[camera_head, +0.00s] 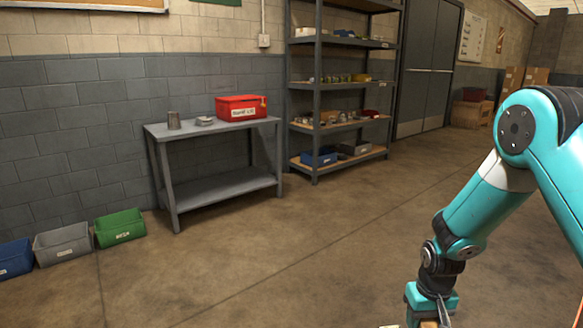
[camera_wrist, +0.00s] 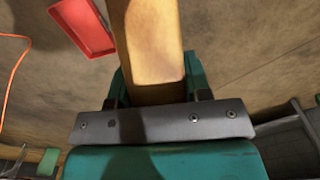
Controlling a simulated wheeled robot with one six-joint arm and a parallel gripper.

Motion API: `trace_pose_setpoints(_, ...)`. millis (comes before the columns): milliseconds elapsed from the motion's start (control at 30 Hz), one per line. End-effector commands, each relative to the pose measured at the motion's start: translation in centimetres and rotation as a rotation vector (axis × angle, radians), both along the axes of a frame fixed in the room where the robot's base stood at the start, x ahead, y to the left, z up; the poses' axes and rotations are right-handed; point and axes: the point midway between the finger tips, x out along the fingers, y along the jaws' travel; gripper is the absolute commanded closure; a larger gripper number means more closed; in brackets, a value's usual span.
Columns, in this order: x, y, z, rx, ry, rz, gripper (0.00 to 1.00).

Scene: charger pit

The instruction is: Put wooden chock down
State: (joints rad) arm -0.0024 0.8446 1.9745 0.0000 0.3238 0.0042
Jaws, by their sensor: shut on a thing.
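The wooden chock (camera_wrist: 150,45) is a long, light brown block. In the wrist view it runs from the top edge down between the fingers of my gripper (camera_wrist: 153,82), which is shut on it. In the head view my gripper (camera_head: 432,310) is at the bottom edge, and only a small bit of the wood shows there, cut off by the frame. The far end of the chock is out of view, and I cannot tell whether it touches the floor.
A red tray (camera_wrist: 85,27) lies on the floor near the chock, with an orange cable (camera_wrist: 12,75) further left. A grey workbench (camera_head: 215,183) with a red box (camera_head: 241,107), open shelves (camera_head: 316,130) and floor bins (camera_head: 119,228) stand along the wall. The middle floor is clear.

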Motion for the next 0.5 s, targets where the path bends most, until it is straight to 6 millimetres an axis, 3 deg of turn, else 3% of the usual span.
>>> trace_pose_setpoints(33, -0.3, 0.0, 3.0, 0.000, 0.000, 0.000, 0.81)
trace_pose_setpoints(500, -3.3, 0.0, 15.5, 0.000, 0.000, 0.001, 0.81)
